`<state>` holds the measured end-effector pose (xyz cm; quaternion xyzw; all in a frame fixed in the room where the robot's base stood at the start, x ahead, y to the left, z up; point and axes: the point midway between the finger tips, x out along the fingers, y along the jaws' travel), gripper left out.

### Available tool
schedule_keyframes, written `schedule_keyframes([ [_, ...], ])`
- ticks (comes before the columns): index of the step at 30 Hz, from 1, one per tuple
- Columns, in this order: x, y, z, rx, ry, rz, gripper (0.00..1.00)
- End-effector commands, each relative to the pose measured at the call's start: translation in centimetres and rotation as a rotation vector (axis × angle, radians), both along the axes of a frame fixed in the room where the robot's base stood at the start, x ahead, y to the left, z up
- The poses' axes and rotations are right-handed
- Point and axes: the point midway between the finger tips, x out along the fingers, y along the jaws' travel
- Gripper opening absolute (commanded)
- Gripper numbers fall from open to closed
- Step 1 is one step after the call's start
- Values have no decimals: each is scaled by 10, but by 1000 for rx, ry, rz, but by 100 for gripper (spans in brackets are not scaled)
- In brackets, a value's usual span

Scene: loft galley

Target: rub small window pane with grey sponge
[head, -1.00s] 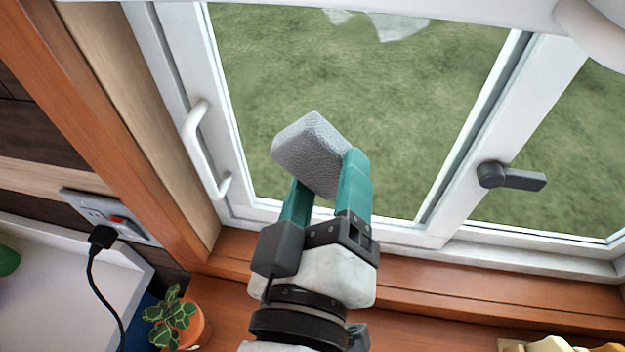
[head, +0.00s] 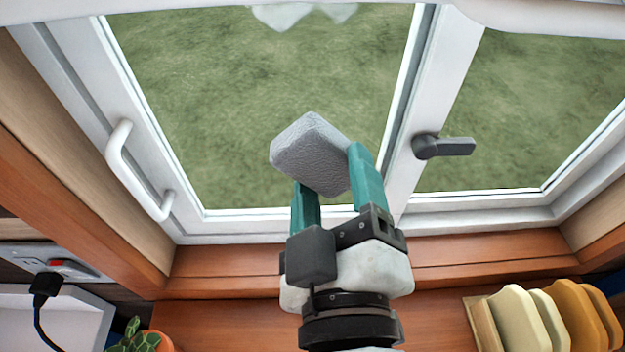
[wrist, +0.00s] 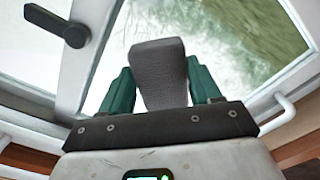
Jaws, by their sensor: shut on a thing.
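My gripper (head: 334,180) has teal fingers and is shut on the grey sponge (head: 311,152), which sticks out past the fingertips. In the wrist view the sponge (wrist: 160,75) sits between the two fingers (wrist: 160,92). The left window pane (head: 230,100) is behind the sponge in the head view, in a white frame with grass beyond. A whitish patch (head: 300,14) shows at the top of this pane. I cannot tell whether the sponge touches the glass.
A white bar handle (head: 138,172) is on the frame at left, a dark latch (head: 443,147) at right. The wooden sill (head: 230,262) is clear in the middle.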

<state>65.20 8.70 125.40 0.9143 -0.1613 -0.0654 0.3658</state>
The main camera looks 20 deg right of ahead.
Motion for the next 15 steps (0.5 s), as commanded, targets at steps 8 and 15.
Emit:
schedule_keyframes([
  [8, -2, -11, 1, -1, 0, -1, 38],
  [15, 2, -3, 1, -1, -1, 3, 38],
])
